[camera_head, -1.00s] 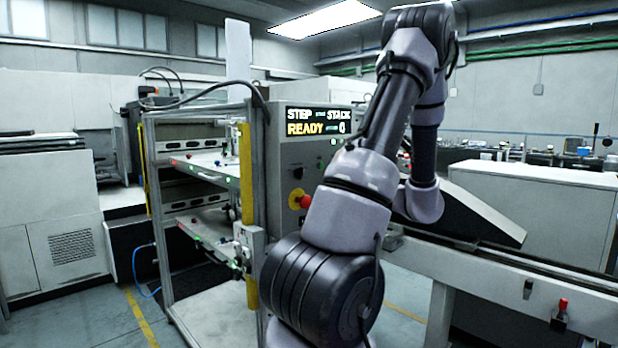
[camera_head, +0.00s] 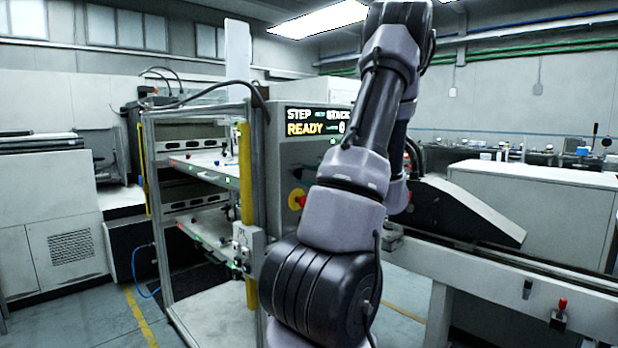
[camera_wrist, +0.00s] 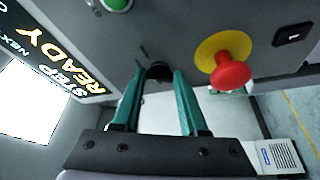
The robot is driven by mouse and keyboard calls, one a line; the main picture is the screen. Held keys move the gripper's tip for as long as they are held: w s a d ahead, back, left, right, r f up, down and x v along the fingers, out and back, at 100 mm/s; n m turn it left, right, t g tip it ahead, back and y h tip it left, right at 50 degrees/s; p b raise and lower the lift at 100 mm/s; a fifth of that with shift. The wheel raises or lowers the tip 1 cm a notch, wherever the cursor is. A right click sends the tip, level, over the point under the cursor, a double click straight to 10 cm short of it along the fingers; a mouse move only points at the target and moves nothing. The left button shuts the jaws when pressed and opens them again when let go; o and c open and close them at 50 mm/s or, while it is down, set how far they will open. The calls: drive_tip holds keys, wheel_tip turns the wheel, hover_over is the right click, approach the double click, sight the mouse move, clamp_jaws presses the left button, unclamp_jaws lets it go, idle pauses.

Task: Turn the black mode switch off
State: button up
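The black mode switch (camera_wrist: 158,71) is a small dark knob on the grey control panel, in the upper middle of the wrist view. My gripper (camera_wrist: 159,78) has two teal fingers, which stand apart and point at the panel. The fingertips are on either side of the switch, with what looks like a small gap on each side. I cannot tell the switch's pointer direction.
A red mushroom button (camera_wrist: 231,75) on a yellow disc sits close to the right of the fingers. A green button (camera_wrist: 118,3) is above left. The display (camera_head: 318,121) reads STEP, STACK and READY. A shelved rack (camera_head: 205,165) stands left of the panel.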

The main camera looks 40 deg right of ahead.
clamp_jaws()
drive_tip(key=shift+n, duration=0.4)
drive_tip(key=n+g, duration=0.1)
drive_tip(key=n, duration=0.2)
drive_tip(key=shift+r+n+g, duration=0.25)
drive_tip(key=shift+n+g, duration=0.05)
drive_tip(key=shift+g, duration=0.1)
drive_tip(key=n, duration=0.2)
drive_tip(key=n+g+h, duration=0.1)
drive_tip(key=n, duration=0.1)
drive_tip(key=shift+r, duration=0.25)
drive_tip(key=n+h, duration=0.1)
drive_tip(key=n+g, duration=0.1)
drive_tip(key=n, duration=0.1)
drive_tip(key=shift+a+r+h, duration=0.2)
drive_tip(key=shift+h, duration=0.2)
drive_tip(key=shift+a+r+n+g+h, duration=0.15)
drive_tip(key=shift+n+g+h, duration=0.15)
drive_tip(key=shift+n+h, duration=1.1)
drive_tip(key=shift+s+n+y, duration=0.1)
drive_tip(key=shift+n+y, duration=0.2)
drive_tip(key=shift+n, duration=0.2)
